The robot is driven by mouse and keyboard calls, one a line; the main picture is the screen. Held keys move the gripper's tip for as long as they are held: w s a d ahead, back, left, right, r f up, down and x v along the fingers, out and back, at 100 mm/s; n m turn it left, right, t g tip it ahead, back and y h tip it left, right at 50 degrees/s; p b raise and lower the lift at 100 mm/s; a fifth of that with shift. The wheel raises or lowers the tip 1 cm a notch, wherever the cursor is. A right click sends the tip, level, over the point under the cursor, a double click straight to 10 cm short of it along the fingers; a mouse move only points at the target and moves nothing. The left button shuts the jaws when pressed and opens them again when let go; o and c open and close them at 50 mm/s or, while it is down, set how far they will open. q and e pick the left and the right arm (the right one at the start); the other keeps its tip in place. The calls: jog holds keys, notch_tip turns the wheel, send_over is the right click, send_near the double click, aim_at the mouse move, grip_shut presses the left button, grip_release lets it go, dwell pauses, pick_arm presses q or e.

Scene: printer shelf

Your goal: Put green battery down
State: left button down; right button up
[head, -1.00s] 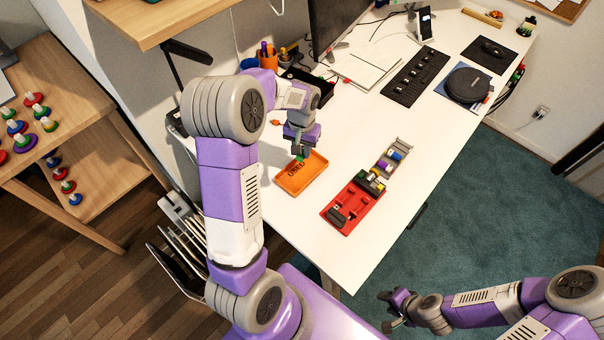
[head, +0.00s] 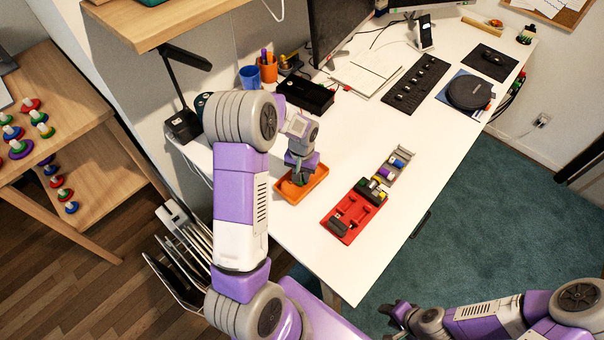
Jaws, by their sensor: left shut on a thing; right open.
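My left gripper (head: 301,178) points down over the orange tray (head: 289,196) on the white desk, with its fingertips low at the tray's far part. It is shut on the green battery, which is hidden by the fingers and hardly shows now. My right gripper (head: 392,314) is open and empty, off the desk at the lower right, above the teal carpet.
A red tray (head: 340,228) with a black device and a grey holder (head: 402,158) with coloured batteries lie right of the orange tray. A black box (head: 305,95), keyboard (head: 418,82) and cups stand farther back. The desk's front middle is clear.

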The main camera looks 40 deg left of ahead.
pick_arm(q)
jog(key=shift+f, duration=0.4)
jog(key=c, duration=0.9)
grip_release()
jog(key=shift+r, duration=0.1)
jog(key=shift+r, duration=0.1)
jog(key=shift+r, duration=0.35)
notch_tip(320, 180, up, 12)
jog(key=p, duration=0.3)
jog(key=shift+f, duration=0.1)
